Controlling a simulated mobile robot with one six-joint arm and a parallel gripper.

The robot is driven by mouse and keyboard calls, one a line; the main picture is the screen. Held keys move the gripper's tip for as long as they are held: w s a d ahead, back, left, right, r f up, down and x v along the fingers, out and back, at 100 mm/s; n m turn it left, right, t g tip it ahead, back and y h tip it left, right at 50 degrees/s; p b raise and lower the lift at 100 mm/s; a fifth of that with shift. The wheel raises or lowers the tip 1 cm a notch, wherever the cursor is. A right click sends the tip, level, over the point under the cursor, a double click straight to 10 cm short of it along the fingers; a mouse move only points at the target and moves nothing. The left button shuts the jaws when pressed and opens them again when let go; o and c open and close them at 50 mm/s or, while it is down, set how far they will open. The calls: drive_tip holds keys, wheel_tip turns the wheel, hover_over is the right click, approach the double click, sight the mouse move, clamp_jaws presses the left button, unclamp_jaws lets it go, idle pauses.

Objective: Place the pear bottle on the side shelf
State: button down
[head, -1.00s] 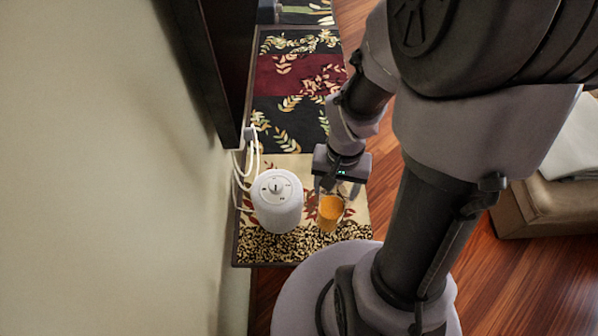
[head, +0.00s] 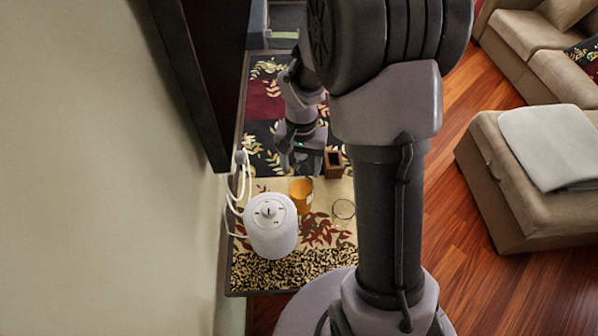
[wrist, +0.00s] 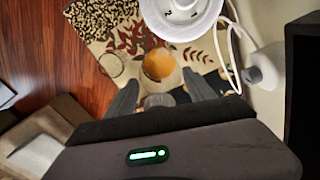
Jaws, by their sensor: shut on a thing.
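The pear bottle (head: 301,195) shows as an orange body in the head view, just below my gripper (head: 298,168). In the wrist view the orange body (wrist: 158,65) lies just beyond my fingertips. My gripper (wrist: 165,92) is shut on it, with a grey cap-like part (wrist: 160,101) between the fingers. Whether its base touches the surface below is not clear. The long, low side shelf (head: 262,187) runs along the wall under a patterned cloth. Bottle and gripper are over it.
A white round appliance (head: 271,224) with white cables stands left of the bottle. A clear glass (head: 343,210) stands to its right. A small brown wooden box (head: 333,164) is behind. A dark panel (head: 205,85) hangs at the left wall. A beige ottoman (head: 505,170) stands right.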

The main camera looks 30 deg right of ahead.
drive_tip(key=shift+w, duration=0.6)
drive_tip(key=shift+f+b, duration=1)
drive_tip(key=shift+f, duration=0.85)
drive_tip(key=shift+c, duration=1.8)
unclamp_jaws()
